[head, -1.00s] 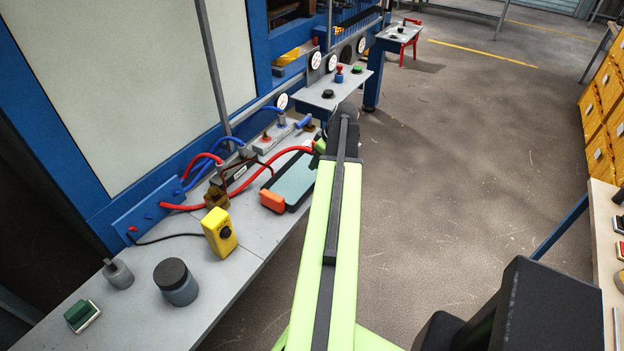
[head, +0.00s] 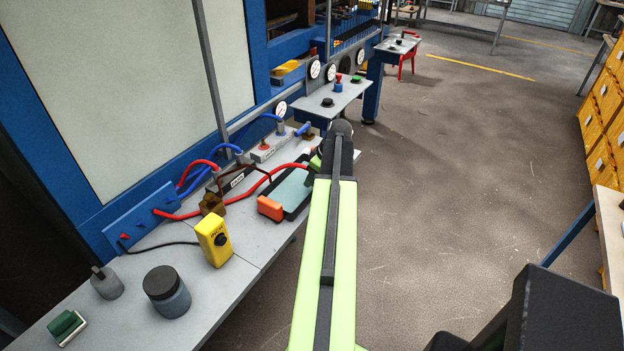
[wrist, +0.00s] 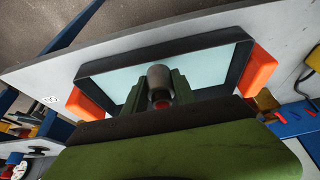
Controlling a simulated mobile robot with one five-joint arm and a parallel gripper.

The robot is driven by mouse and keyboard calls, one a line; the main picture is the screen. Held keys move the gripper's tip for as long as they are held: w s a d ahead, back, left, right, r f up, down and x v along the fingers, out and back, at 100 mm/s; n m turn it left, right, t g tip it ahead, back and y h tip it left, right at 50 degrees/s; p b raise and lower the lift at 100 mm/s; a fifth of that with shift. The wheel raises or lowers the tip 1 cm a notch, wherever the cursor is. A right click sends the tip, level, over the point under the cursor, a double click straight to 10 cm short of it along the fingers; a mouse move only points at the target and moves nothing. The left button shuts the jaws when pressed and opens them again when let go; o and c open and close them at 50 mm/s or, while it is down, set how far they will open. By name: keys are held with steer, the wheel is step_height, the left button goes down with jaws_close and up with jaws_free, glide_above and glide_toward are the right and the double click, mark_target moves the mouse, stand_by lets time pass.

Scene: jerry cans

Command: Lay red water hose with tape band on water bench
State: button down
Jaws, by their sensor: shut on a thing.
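A long red hose (head: 248,189) runs from a blue port block at the left, behind a brown block, to my gripper over the grey bench (head: 252,239). My gripper (wrist: 159,92) is shut on its end: a grey rounded end piece (wrist: 158,77) with a bit of red (wrist: 162,104) sits between the green fingers. They are above a dark-framed tablet with orange corners (head: 270,208), which also shows in the wrist view (wrist: 262,66). I cannot tell whether the hose touches it. In the head view my arm mostly hides the gripper. No tape band can be made out.
A yellow box (head: 214,238), a dark-lidded jar (head: 166,290) and a green switch (head: 66,325) stand on the near bench. A shorter red hose (head: 199,164) and blue hoses curve by the port block (head: 142,219). Bare bench lies right of the yellow box.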

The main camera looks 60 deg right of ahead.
steer(key=shift+f+b, duration=0.3)
steer(key=shift+f, duration=0.1)
steer(key=c, duration=1)
jaws_free()
steer(key=shift+r, duration=0.2)
steer(key=shift+r+p, duration=0.25)
steer(key=shift+p, duration=0.25)
steer(key=p+v, duration=1.1)
steer(key=v, duration=0.1)
steer(key=shift+r, duration=0.25)
